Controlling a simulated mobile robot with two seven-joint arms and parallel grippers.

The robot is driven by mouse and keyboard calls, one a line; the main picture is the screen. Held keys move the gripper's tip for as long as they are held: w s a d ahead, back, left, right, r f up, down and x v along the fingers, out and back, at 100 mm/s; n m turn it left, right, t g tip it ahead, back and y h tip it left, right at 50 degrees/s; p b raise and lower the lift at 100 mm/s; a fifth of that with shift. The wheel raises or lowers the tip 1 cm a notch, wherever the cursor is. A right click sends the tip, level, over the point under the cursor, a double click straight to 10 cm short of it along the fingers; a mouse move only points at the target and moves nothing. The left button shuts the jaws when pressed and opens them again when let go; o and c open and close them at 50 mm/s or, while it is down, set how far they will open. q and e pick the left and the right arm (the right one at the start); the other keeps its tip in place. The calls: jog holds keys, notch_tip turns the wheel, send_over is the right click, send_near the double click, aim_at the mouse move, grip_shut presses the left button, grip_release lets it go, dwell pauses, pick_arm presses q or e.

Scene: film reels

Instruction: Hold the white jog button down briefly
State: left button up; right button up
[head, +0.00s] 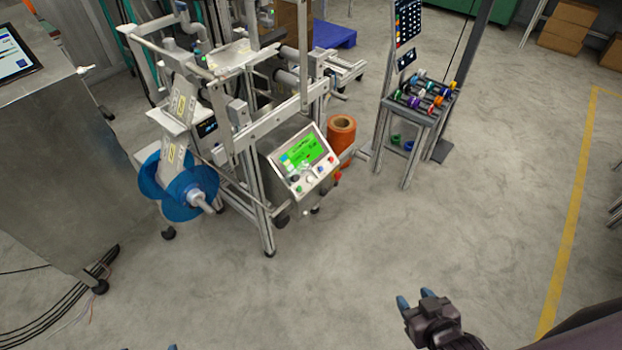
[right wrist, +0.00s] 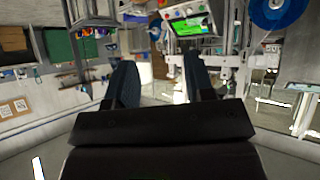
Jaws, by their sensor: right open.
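The control panel (head: 302,163) is a tilted grey box with a green screen on the machine's front, left of centre in the head view. A row of small coloured buttons runs below its screen. A pale one among them looks like the white jog button (head: 310,180), but it is too small to be sure. My right gripper (head: 413,297) is open and empty, low and right of the panel, well apart from it. In the right wrist view the panel (right wrist: 188,22) shows upside down beyond the open fingers. Only a blue fingertip of my left gripper (head: 172,347) shows at the bottom edge.
A blue reel (head: 178,188) sticks out on the machine's left. An orange roll (head: 341,133) stands behind the panel. A rack of coloured spools (head: 420,100) stands to the right. A metal cabinet (head: 50,150) is at far left. The floor before the panel is clear.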

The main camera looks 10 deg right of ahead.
grip_shut()
dwell(1.5)
